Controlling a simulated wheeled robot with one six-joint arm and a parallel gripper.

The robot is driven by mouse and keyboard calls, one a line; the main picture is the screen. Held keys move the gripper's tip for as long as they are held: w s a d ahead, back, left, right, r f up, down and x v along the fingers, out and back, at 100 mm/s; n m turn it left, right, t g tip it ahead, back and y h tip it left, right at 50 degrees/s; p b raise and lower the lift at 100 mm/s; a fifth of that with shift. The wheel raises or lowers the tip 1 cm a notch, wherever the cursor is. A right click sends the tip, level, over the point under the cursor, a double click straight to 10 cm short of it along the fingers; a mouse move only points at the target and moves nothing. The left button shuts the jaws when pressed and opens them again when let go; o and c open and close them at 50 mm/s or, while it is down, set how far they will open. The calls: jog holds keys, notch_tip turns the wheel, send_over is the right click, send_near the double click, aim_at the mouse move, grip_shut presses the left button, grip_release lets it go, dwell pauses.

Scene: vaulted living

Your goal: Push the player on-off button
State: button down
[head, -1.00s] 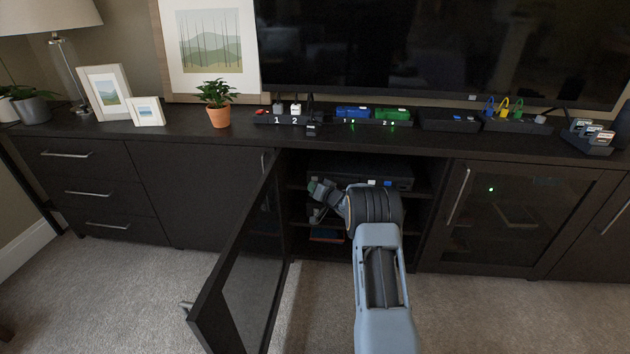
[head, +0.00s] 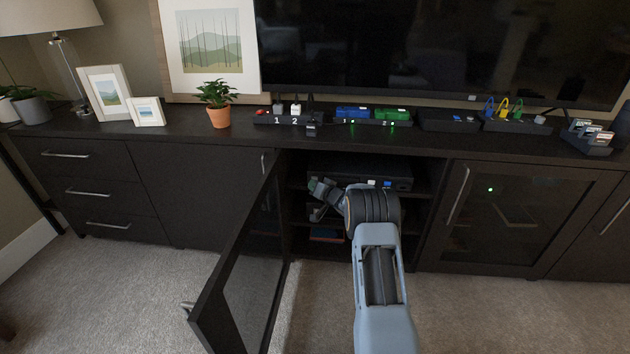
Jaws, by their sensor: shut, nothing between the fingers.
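The player (head: 362,168) is a flat dark box on a shelf inside the open cabinet bay. Small light and blue marks show on its front, near the right; I cannot tell which of them is the on-off button. My gripper (head: 314,187) is at the front left of the player, inside the bay opening, and looks shut and empty. My arm covers the lower middle of the player's front. I cannot tell whether the fingertips touch the player.
The glass cabinet door (head: 240,265) stands open to the left of my arm. A shelf below holds a red and blue item (head: 326,236). A potted plant (head: 217,102) and several switch boxes stand on the cabinet top.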

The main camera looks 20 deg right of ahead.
jog(key=shift+w+d, duration=0.2)
jog(key=shift+w, duration=0.2)
dwell(0.3)
jog(key=shift+s, duration=0.1)
jog(key=shift+s+a+p, duration=0.45)
jog(key=shift+s+p, duration=0.05)
jog(key=shift+s, duration=0.25)
jog(key=shift+s+a+p, duration=0.25)
jog(key=shift+s+a, duration=0.25)
jog(key=shift+s, duration=0.35)
jog(key=shift+s+a+p, duration=0.2)
jog(key=shift+s+a, duration=0.25)
jog(key=shift+s, duration=0.45)
jog(key=shift+s+a+p, duration=0.25)
jog(key=shift+s+a, duration=0.25)
jog(key=shift+s, duration=0.35)
